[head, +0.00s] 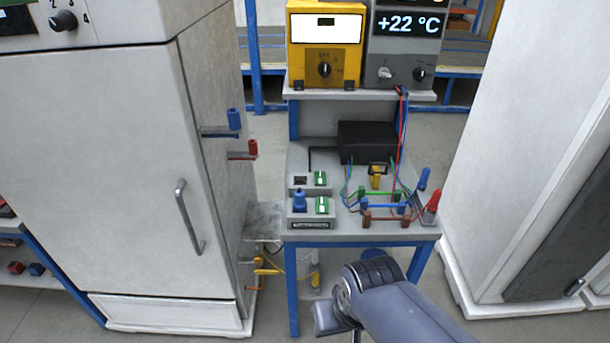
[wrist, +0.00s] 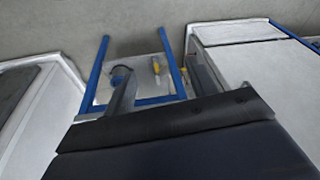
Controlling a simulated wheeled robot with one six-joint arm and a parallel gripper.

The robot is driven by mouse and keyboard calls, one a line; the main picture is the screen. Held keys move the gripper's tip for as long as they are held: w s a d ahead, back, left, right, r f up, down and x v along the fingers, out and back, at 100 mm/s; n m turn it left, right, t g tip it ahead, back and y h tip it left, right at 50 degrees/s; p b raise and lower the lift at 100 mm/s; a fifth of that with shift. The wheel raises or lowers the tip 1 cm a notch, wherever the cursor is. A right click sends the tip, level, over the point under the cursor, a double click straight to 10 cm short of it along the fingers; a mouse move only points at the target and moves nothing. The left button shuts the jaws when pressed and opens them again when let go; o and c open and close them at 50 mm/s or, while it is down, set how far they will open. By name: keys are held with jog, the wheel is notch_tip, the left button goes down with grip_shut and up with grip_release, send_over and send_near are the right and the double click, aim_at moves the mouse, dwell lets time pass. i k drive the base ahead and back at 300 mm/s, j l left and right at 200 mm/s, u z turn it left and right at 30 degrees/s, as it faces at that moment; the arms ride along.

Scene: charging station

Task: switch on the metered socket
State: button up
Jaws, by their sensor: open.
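Two socket units with green rocker switches stand at the left front of the bench. The front unit (head: 311,220) has a blue plug (head: 299,201) in it, a green switch (head: 322,205) beside the plug and a dark label or display strip on its front, too small to read. The rear unit (head: 298,189) has an empty socket and its own green switch (head: 320,178). I cannot read the switch positions. My gripper (head: 338,318) is low in front of the bench, below its top and apart from both units, open, its fingers mostly hidden. The wrist view shows no socket.
A bench (head: 375,236) with blue legs carries a black box (head: 367,142), coloured wires and red and blue plugs. A yellow meter (head: 326,48) stands on its upper shelf. A white cabinet (head: 120,170) stands left, another (head: 520,130) right. Floor shows between bench and right cabinet.

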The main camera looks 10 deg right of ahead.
aim_at(322, 203)
jog(key=i+l+u, duration=0.7)
jog(key=i+l, duration=0.1)
jog(key=l, duration=0.05)
